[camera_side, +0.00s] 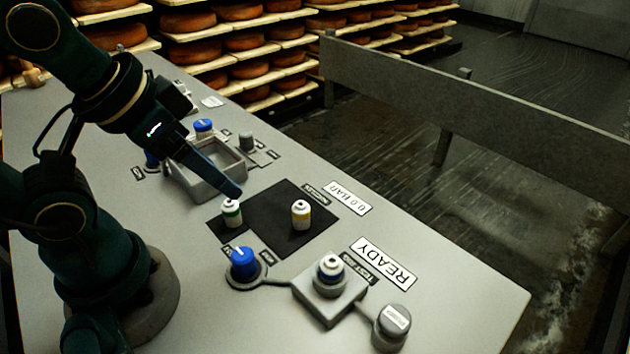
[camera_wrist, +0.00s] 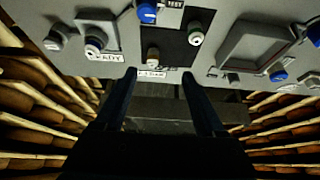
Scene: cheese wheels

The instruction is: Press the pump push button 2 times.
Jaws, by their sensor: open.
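The pump push button (camera_side: 390,325) is a grey round button with a small pale label, at the front right of the panel. A similar grey button, likely the same one, shows at the left of the wrist view (camera_wrist: 57,38). My gripper (camera_side: 238,192) is over the panel near the green-banded container, well to the back left of the pump button. In the wrist view, its two dark fingers (camera_wrist: 160,78) are apart with nothing between them. The side view shows the fingers nearly edge-on.
Green-banded (camera_side: 231,212) and yellow-banded (camera_side: 300,214) white containers stand near the gripper. A blue-banded one (camera_side: 330,268) sits in a grey block beside the "READY" sign (camera_side: 383,262). A blue knob (camera_side: 243,263) and grey tray (camera_side: 207,181) also stand on the panel.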

